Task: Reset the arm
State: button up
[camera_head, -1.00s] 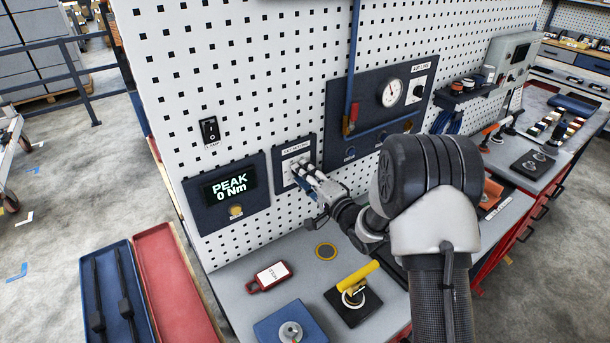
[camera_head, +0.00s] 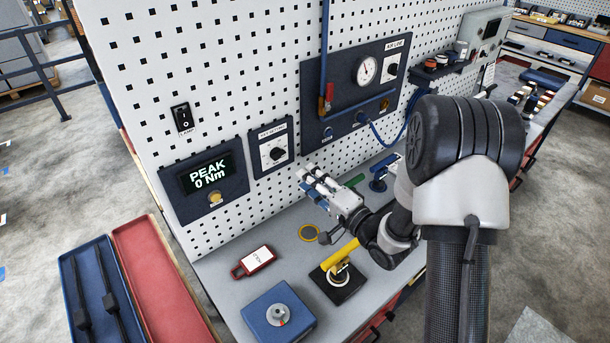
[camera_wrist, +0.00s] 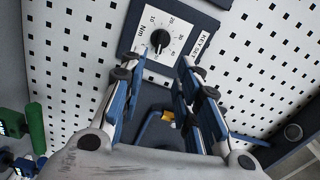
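My arm reaches from the right in the head view, and my gripper (camera_head: 308,180) is in front of the pegboard, above the bench top. It is empty, and its fingers point toward the board. In the wrist view my gripper (camera_wrist: 156,75) has its two blue-and-grey fingers spread apart with nothing between them. A dial panel (camera_head: 272,147) with a black knob is on the pegboard, left of my gripper and clear of it. The dial panel also shows in the wrist view (camera_wrist: 182,23), beyond the fingertips.
A display panel (camera_head: 205,181) reads PEAK 0 Nm. An air-line panel (camera_head: 345,95) with gauge and hose is above my gripper. On the bench are a red tag (camera_head: 253,262), a yellow-handled tool (camera_head: 341,256) and a blue block (camera_head: 277,318). A red tray (camera_head: 160,285) stands left.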

dwell(0.4)
jog(key=s+d+r+n+g+h+b, duration=0.2)
jog(key=s+d+r+n+g+h, duration=0.25)
jog(key=s+d+r+h, duration=0.4)
jog(key=s+a+f+n+g+h+b, duration=0.1)
jog(key=s+n+g, duration=0.4)
jog(key=s, duration=2.1)
jog(key=shift+a+f+g, duration=0.15)
jog(key=shift+a+g, duration=0.2)
jog(key=shift+g, duration=0.1)
